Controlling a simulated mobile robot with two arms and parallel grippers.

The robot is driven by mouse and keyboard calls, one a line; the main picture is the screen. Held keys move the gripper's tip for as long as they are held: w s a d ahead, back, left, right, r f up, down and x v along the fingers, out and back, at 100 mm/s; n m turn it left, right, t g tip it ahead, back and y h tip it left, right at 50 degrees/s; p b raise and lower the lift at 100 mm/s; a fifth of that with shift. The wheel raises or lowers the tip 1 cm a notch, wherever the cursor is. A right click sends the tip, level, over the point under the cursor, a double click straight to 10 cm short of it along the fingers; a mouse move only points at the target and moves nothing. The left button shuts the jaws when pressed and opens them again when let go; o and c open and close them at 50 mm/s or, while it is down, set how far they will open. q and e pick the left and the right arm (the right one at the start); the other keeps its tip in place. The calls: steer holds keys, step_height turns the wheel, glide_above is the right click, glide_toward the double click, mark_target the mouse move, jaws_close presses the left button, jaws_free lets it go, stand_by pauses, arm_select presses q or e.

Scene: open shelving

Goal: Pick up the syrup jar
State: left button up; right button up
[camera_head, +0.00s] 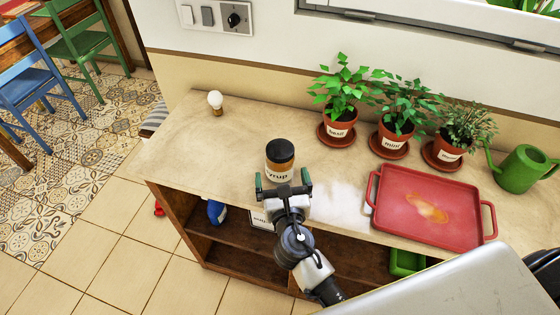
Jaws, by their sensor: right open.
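The syrup jar (280,160) stands upright on the shelf's top. It has a black lid, a brown body and a white label with "syrup" on it. My right gripper (283,180) is open at the near side of the jar. Its two green-tipped fingers are spread, one toward each side of the jar's lower part. The jar's base is partly hidden by the gripper. I cannot tell whether the fingers touch the jar. My left gripper is not in view.
The shelf top (230,135) is clear left of the jar, with a light bulb (215,101) near its far left corner. A red tray (385,200) lies to the right. Potted herbs (339,128) and a green watering can (522,168) stand behind it.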

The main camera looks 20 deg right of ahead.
mark_target(282, 172)
steer(key=w, duration=0.3)
steer(key=w+d+p, duration=0.1)
steer(key=shift+w+r, duration=0.25)
steer(key=shift+w, duration=0.35)
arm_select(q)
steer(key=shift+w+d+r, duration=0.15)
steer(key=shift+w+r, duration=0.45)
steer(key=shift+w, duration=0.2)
arm_select(e)
steer(key=shift+s, duration=0.1)
steer(key=shift+c, duration=0.2)
steer(key=c, duration=1)
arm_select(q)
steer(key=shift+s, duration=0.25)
arm_select(e)
steer(key=shift+c, duration=0.8)
steer(key=shift+r, duration=0.1)
